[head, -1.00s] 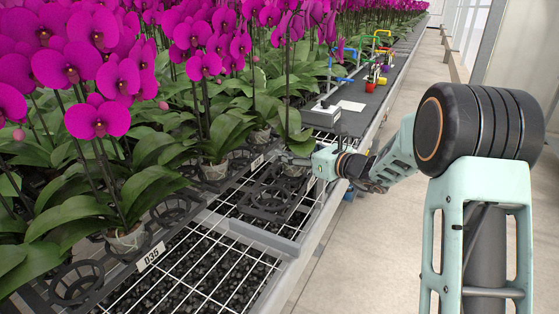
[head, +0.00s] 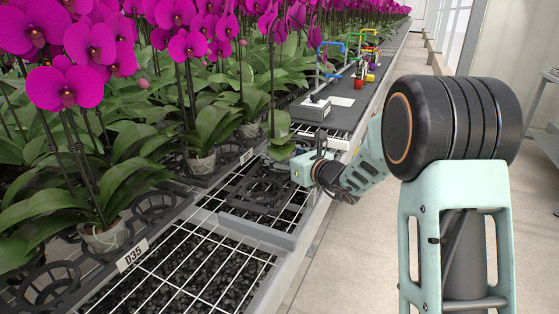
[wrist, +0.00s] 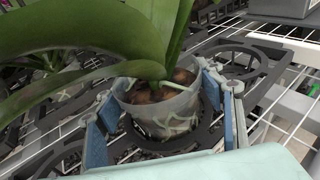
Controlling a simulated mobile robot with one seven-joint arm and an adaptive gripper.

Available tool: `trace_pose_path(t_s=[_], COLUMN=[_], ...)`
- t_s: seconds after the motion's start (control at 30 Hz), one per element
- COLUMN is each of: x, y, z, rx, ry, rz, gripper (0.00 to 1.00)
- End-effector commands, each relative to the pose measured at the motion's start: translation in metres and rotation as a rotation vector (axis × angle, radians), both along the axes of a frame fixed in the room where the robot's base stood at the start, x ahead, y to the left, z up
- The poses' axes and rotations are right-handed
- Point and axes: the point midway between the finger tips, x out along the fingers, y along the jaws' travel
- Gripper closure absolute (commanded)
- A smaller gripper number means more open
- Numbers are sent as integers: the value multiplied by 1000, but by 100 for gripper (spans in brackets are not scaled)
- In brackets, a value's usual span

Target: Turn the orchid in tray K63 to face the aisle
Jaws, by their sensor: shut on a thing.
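An orchid in a clear plastic pot (wrist: 165,105) shows in the wrist view, with bark and pale roots inside and broad leaves (wrist: 70,40) above. My gripper (wrist: 168,112) is shut on this pot, with a blue-padded finger on either side. The pot stands upright within a black ring-holder tray (wrist: 215,125); I cannot tell whether it is lifted. In the head view my gripper (head: 292,165) is at the bench edge beside the orchid's leaves (head: 280,128); its pot is hidden there. No label reading K63 is legible.
A tray labelled D35 (head: 132,255) holds a potted orchid at the left front. Another potted orchid (head: 200,162) stands close behind. A grey box (head: 310,108) sits on the bench beyond my gripper. The aisle floor (head: 345,240) at the right is clear.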

Motion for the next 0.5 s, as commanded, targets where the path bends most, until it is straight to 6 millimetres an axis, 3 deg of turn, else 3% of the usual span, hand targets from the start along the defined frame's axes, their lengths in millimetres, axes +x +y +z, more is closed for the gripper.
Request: trace_pose_path(t_s=[0.5], x=[0], y=[1], z=[0], rx=[1], ry=[-5], rz=[-100], gripper=[72])
